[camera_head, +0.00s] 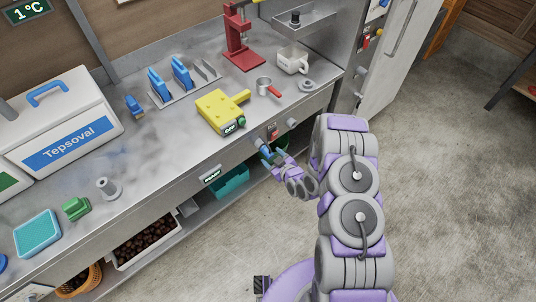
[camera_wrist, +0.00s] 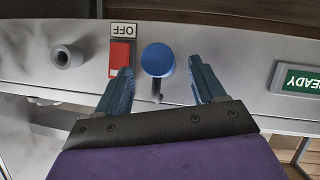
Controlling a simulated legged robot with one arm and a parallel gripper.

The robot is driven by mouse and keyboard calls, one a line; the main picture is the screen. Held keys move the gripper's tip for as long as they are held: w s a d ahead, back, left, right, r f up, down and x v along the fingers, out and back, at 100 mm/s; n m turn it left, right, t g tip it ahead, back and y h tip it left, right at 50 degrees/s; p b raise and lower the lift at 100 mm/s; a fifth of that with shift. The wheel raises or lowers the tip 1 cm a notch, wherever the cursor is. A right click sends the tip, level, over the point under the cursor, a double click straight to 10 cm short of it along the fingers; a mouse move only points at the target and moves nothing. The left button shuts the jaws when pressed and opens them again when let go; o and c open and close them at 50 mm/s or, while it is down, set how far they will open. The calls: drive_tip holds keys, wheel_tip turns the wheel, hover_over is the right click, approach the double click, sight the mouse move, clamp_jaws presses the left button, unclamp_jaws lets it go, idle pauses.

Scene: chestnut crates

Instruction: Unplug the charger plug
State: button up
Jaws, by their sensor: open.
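The charger plug appears to be the round blue piece (camera_wrist: 158,60) on the counter's front panel in the wrist view, with a short dark piece, perhaps its cord, hanging below it. My gripper (camera_wrist: 161,80) is open, with one blue finger on each side of the plug and visible gaps on both sides. In the head view my gripper (camera_head: 270,156) is at the counter's front edge and largely hides the plug. A red switch (camera_wrist: 120,55) with an upside-down OFF label is beside the plug.
A grey round socket or knob (camera_wrist: 67,56) and a green READY sign (camera_wrist: 298,80) flank the plug. A chestnut crate (camera_head: 150,258) sits below.

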sight(268, 153)
drive_tip(key=shift+b+x, duration=0.35)
drive_tip(key=shift+x, duration=1.9)
drive_tip(key=shift+c, duration=0.5)
clamp_jaws()
drive_tip(key=shift+s+d+p, duration=0.35)
drive_tip(key=shift+s+d, duration=0.05)
drive_tip(key=shift+s, duration=0.1)
drive_tip(key=shift+c, duration=2.2)
unclamp_jaws()
clamp_jaws()
